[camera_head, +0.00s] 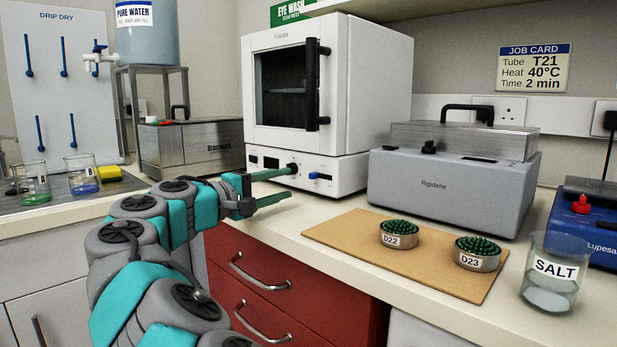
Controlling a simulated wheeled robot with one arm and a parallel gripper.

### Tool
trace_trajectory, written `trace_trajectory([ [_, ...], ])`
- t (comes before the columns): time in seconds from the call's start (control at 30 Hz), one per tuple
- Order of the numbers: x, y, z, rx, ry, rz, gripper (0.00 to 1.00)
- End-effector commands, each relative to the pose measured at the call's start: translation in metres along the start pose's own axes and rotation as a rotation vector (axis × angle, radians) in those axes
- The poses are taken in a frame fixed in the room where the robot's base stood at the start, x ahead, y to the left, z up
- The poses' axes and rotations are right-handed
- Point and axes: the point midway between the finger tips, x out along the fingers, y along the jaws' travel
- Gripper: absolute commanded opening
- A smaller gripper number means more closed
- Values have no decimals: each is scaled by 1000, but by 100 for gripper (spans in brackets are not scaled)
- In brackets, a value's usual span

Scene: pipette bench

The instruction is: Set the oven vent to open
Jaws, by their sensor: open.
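The white oven (345,60) stands at the back of the bench with its dark-windowed door shut. Its lower front panel has dark displays, a dark knob and a small blue lever (320,177) at the right. The lever may be the vent control, but its setting is too small to read. My gripper (293,182) is in front of this panel, just left of the lever. Its two green fingers point right and are apart, with nothing between them. The upper finger overlaps part of the panel, and I cannot tell if it touches.
A grey bath (440,190) with a metal lid stands right of the oven. A tan board (345,232) holds dishes D22 (399,234) and D23 (478,253). A SALT beaker (550,290) stands front right. Left are a steel bath (190,150) and two beakers. Red drawers lie below.

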Motion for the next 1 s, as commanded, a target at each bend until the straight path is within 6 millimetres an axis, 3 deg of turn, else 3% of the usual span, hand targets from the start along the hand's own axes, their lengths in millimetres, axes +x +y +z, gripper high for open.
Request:
trace_trajectory([
  [0.6,73,0,0,1,-1,-1,48],
  [0.87,76,0,0,1,1,-1,48],
  [1.0,75,0,0,0,1,-1,33],
])
